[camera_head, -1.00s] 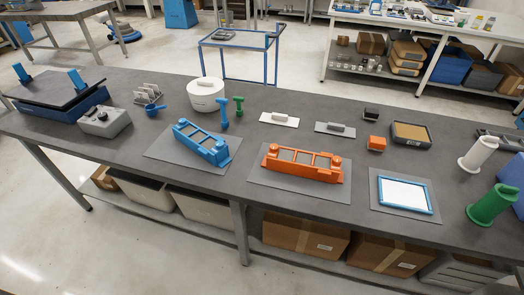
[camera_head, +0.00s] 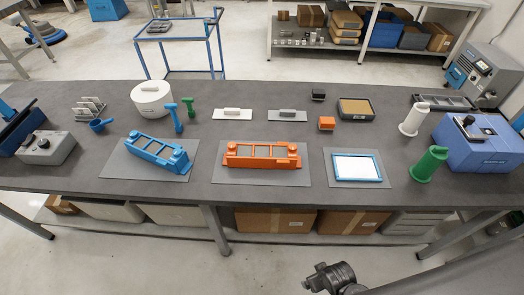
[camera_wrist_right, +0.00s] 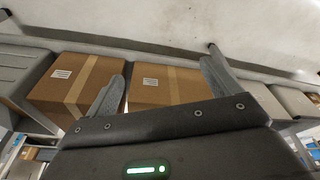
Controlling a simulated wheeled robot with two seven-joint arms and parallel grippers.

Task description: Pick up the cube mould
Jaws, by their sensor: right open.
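Two three-bay moulds lie on grey mats on the long dark table. The blue mould (camera_head: 156,152) is left of centre, set at a slant. The orange mould (camera_head: 262,156) is near the middle, roughly parallel to the front edge. I cannot tell which one is the cube mould. My right gripper (camera_wrist_right: 163,86) is open and empty in the right wrist view, pointed at boxes below the table. Neither mould shows there. Part of my arm shows at the bottom of the head view, away from the table. My left gripper is out of view.
Cardboard boxes (camera_wrist_right: 165,86) sit on the lower shelf.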

